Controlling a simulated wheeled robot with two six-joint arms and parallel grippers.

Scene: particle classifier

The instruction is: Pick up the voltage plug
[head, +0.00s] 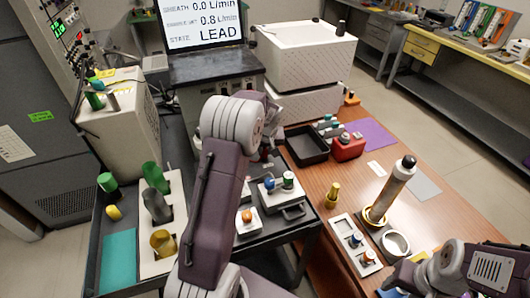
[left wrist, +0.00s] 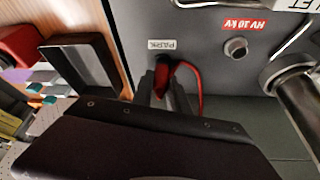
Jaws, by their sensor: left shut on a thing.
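The voltage plug (left wrist: 163,74) is red with a red cable, at the socket under the PARK label on a dark grey panel in the left wrist view. My left gripper (left wrist: 166,92) is shut on it, its two dark fingers on either side. The plug's tip is hidden, so I cannot tell how deep it sits in the socket. In the head view my left gripper (head: 266,152) is by the front of the dark instrument under the screen, and my own arm hides most of that spot. The plug cannot be made out there. My right arm shows at the lower right, without its gripper.
An HV 10 kV label (left wrist: 244,23) sits above a round knob (left wrist: 236,48) right of the plug. A black tray (head: 306,146) and red block (head: 347,147) stand on the wooden table. A tall cylinder (head: 390,190) stands nearer the right arm.

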